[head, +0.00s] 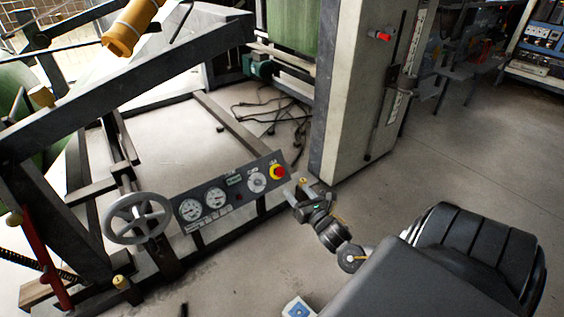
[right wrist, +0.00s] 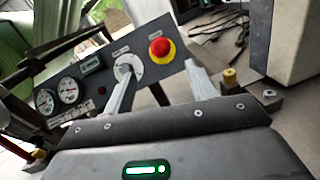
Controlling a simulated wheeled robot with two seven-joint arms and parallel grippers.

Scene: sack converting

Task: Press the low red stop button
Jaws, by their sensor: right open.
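The low red stop button (head: 277,171) sits on a yellow surround at the right end of a tilted dark control panel (head: 220,195). In the right wrist view the button (right wrist: 160,46) shows clear, just beyond and between the two fingertips. My right gripper (head: 293,189) is open and empty, a little right of and below the button in the head view. In the right wrist view its fingers (right wrist: 162,75) stand apart, the left one overlapping a white dial. I cannot tell the exact gap to the button. My left gripper is not in view.
The panel also holds gauges (head: 190,209) and a small display. A grey handwheel (head: 138,218) stands left of it. A second red button (head: 383,36) is higher up on a pale column (head: 352,90). Dark frame bars surround the panel; the floor at right is open.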

